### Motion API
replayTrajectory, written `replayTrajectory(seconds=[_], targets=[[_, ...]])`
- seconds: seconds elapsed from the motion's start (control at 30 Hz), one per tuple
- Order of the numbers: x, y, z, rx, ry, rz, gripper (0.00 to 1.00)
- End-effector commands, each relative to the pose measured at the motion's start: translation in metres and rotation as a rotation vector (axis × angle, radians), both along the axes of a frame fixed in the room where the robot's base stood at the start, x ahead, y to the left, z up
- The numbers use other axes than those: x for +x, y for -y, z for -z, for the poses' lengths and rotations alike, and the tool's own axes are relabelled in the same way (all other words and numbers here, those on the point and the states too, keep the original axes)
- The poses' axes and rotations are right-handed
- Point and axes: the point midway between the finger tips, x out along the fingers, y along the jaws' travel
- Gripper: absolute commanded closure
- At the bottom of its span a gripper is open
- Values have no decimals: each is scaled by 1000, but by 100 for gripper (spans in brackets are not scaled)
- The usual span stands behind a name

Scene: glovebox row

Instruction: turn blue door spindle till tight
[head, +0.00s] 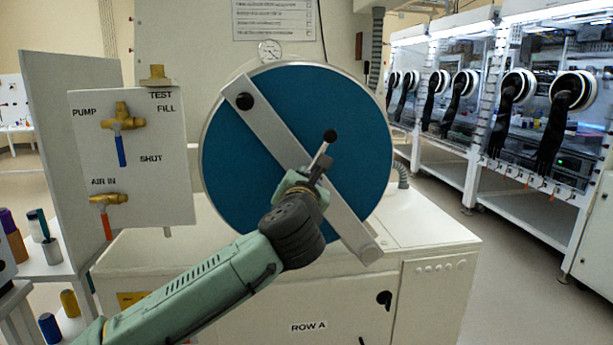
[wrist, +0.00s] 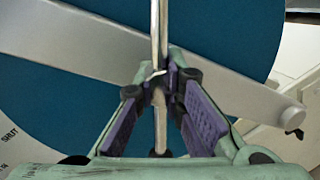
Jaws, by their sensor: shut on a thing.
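The round blue door (head: 245,165) stands shut-looking on the front of the white cabinet, with a grey crossbar (head: 268,125) running diagonally over it. The spindle handle, a thin metal bar with a black ball end (head: 329,136), sticks out up and right near the door's middle. My gripper (head: 312,178) is in front of the crossbar and covers the spindle's hub. In the wrist view my gripper (wrist: 163,78) is shut on the handle bar (wrist: 160,125), which runs between its purple-padded fingers. The blue door (wrist: 225,35) and crossbar (wrist: 85,45) lie behind.
A valve panel with a blue lever (head: 121,150) and an orange lever (head: 106,224) stands left of the door. A gauge (head: 270,50) sits above the door. A side table with coloured cylinders is at lower left. Gloveboxes line the right, with open floor before them.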

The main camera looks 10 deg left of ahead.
Motion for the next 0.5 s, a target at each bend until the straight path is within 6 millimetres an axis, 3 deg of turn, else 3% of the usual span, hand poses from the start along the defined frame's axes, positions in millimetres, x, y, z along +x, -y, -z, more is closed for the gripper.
replayTrajectory(seconds=[0.2,0.23,0.5], targets=[[0,-1,0,4,0,-2,100],[0,-1,0,4,0,-2,88],[0,0,0,2,0,-1,70]])
